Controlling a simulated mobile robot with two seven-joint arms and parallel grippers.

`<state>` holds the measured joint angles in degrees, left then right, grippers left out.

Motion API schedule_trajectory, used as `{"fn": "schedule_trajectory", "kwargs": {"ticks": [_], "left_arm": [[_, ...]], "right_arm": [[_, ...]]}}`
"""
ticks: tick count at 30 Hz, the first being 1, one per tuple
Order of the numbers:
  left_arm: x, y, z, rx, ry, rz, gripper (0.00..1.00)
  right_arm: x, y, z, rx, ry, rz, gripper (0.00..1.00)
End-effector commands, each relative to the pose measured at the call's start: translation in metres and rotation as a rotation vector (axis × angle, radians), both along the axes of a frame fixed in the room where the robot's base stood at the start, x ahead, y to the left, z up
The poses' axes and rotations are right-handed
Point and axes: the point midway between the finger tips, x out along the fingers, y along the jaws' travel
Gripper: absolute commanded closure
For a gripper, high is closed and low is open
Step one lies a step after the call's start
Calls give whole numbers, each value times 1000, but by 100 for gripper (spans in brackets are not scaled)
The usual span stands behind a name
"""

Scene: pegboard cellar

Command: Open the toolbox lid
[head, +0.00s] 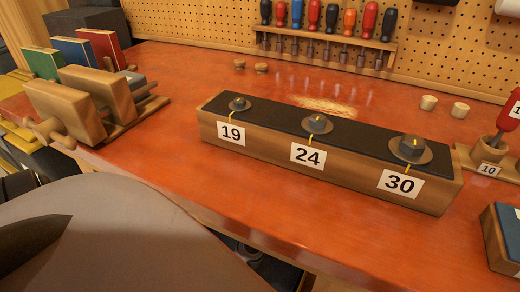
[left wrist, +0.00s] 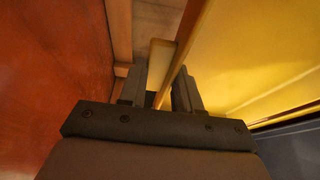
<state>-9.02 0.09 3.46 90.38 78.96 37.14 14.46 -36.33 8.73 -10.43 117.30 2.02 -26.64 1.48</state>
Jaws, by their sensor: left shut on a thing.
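A yellow panel (left wrist: 245,45), which looks like the toolbox lid, fills the right of the left wrist view. My left gripper (left wrist: 162,92) is shut on its thin edge, one dark finger on each side. In the head view only yellow parts (head: 20,138) show at the left edge, beside the bench. Most of the toolbox is out of view or behind my grey arm, so how far the lid stands open cannot be told. My left fingers are hidden in the head view. My right gripper is in neither view.
A wooden vise (head: 95,98) stands at the orange bench's left edge, close to the yellow parts. A block with bolts numbered 19, 24 and 30 (head: 330,165) sits mid-bench. A screwdriver rack (head: 325,40) hangs behind. The front bench strip is clear.

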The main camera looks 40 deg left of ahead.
Motion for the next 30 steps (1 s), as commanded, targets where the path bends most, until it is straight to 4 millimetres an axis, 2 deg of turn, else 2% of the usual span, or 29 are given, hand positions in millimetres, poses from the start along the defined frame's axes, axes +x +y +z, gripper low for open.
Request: {"fn": "schedule_trajectory", "kwargs": {"ticks": [1,3,14,15,17,30], "left_arm": [[-3,0,0,6,-23,2,100],[-5,-1,2,11,-40,2,100],[-7,-2,7,15,-54,2,100],[-7,-2,7,15,-54,2,64],[-7,-2,7,16,-55,2,48],[-8,-3,3,13,-45,0,48]], "right_arm": [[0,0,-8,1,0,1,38],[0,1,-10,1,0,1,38],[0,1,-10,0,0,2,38],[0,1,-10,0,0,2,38],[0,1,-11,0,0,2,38],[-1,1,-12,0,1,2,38]]}}
